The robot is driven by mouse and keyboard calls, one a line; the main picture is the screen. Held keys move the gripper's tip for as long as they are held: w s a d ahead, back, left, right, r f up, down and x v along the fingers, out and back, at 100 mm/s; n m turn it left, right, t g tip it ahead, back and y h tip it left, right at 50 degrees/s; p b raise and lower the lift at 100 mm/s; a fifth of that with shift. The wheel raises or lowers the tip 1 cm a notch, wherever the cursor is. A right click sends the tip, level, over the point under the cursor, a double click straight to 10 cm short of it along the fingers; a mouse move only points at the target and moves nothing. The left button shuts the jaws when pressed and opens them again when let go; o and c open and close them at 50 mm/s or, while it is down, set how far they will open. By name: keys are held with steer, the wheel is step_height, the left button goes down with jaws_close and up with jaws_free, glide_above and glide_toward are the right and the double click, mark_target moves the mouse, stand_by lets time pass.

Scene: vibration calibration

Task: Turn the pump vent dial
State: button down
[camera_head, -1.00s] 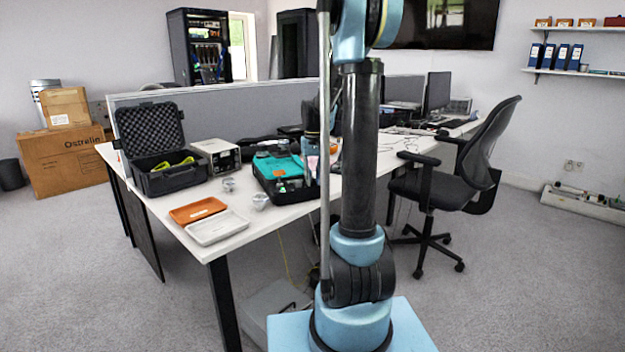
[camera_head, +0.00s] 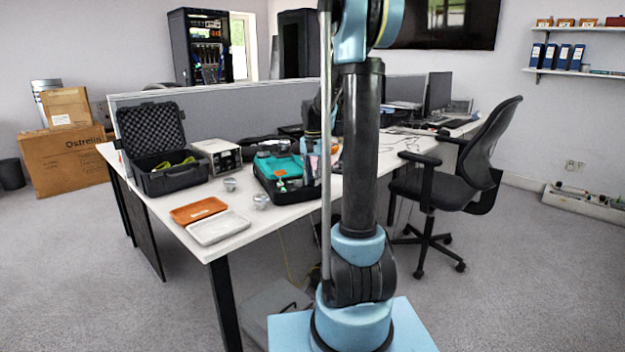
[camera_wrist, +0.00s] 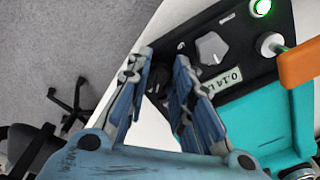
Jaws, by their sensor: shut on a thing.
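The pump case (camera_head: 262,184) is a black case with a teal part, on the near part of the desk. In the wrist view its black panel (camera_wrist: 236,72) carries a grey pointer knob (camera_wrist: 211,48), a small display reading about 0.14 (camera_wrist: 222,80), and a lit green lamp (camera_wrist: 261,8). My gripper (camera_wrist: 159,68) has its two blue fingers on either side of a dark round dial (camera_wrist: 157,80) at the panel's edge, shut on it. The fingers partly cover the dial, so its marks are hidden. In the head view my arm's column hides much of the gripper.
A pale-stemmed knob (camera_wrist: 268,44) and an orange part (camera_wrist: 300,64) are close to the right of my fingers. An open black case (camera_head: 178,178), a beige instrument (camera_head: 218,155), two small metal cups, an orange tray (camera_head: 198,210) and a white tray (camera_head: 218,228) share the desk.

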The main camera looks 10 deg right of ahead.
stand_by(0.3)
steer(key=c, duration=1.7)
jaws_free()
step_height(320, 180, up, 12)
